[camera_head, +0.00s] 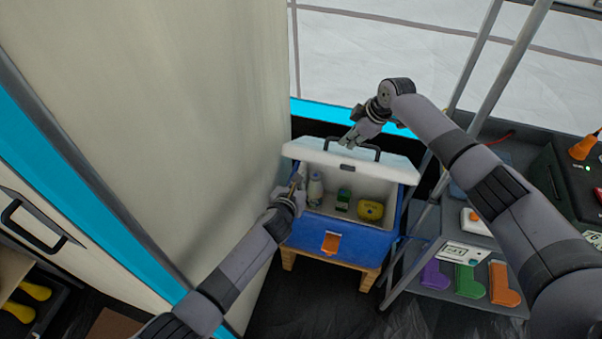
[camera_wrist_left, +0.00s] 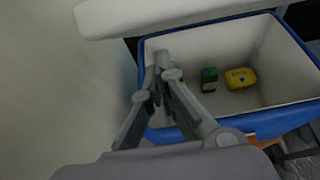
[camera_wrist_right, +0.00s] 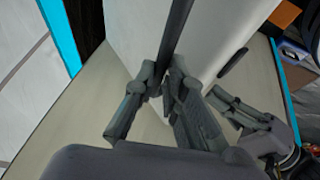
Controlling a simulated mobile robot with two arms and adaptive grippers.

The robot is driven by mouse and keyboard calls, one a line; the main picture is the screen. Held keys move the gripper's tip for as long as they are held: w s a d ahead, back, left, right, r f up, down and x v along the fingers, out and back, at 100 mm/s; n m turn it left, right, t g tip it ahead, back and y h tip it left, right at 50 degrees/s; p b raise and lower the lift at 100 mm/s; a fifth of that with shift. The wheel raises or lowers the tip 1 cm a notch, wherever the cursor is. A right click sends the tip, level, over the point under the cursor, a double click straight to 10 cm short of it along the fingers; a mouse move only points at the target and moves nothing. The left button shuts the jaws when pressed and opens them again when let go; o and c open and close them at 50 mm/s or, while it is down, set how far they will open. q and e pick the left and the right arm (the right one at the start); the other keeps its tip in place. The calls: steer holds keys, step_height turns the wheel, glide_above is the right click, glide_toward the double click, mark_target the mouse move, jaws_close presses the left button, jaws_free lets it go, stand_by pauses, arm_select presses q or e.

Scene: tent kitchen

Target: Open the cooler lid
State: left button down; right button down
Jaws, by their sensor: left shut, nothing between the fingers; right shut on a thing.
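The blue cooler (camera_head: 300,236) stands on a low wooden stand. Its white lid (camera_head: 310,152) is raised at the back, and the white inside of the box is visible. My right gripper (camera_head: 349,141) is above the lid, shut on the lid's dark handle (camera_wrist_right: 176,35), which passes between its fingers in the right wrist view. My left gripper (camera_head: 298,181) is shut and empty at the cooler's left rim. In the left wrist view its fingertips (camera_wrist_left: 162,57) overlap the box opening; I cannot tell whether they touch it.
A yellow item (camera_head: 370,210), a green item (camera_head: 343,199) and a pale bottle (camera_head: 315,188) are inside the cooler. A tall cream panel (camera_head: 215,130) stands close on the left. A metal rack (camera_head: 470,284) with colored pieces stands close on the right.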

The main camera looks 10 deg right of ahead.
arm_select(q)
steer(key=shift+w+d+r, duration=0.3)
steer(key=shift+w+r, duration=0.3)
steer(key=shift+r, duration=0.25)
arm_select(e)
steer(key=shift+s+d+f, duration=0.1)
steer(key=shift+d+f, duration=0.2)
steer(key=shift+f, duration=0.1)
arm_select(q)
steer(key=shift+w+d+r, duration=0.15)
steer(key=shift+w+r, duration=0.4)
steer(key=shift+r, duration=0.3)
arm_select(e)
steer(key=c, duration=1.9)
jaws_free()
steer(key=shift+a+f, duration=0.1)
steer(key=shift+a, duration=0.05)
steer(key=shift+c, duration=0.2)
steer(key=shift+o, duration=1.3)
arm_select(q)
steer(key=shift+f, duration=0.2)
arm_select(e)
steer(key=shift+a+r, duration=0.1)
steer(key=shift+r, duration=0.15)
